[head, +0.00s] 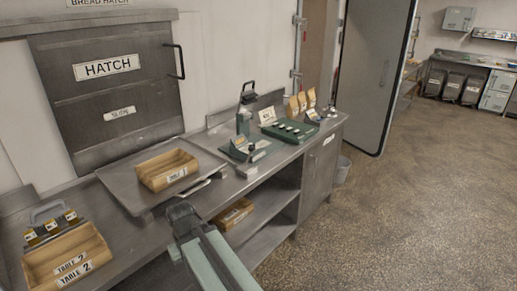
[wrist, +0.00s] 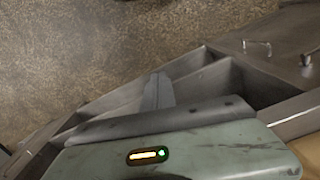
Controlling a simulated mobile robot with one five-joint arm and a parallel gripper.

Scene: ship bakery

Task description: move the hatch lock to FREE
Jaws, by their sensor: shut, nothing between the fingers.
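The hatch (head: 110,80) is a dark grey metal panel in the wall at the left of the head view, with HATCH and SLIDE labels. It has a black handle (head: 181,62) on its right side. I cannot make out a lock marked FREE in either view. My gripper (head: 180,208) is in front of the counter's edge, below the tray and apart from the hatch. In the wrist view my gripper (wrist: 158,92) shows its fingers together with nothing between them, with the counter's shelves behind.
A metal tray (head: 122,186) on the counter holds a wooden box (head: 158,178). A TABLE 2 box (head: 60,262) stands at front left beside a device with yellow tags (head: 52,228). A green lever device (head: 244,122) stands further right. Open floor (head: 400,200) lies right.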

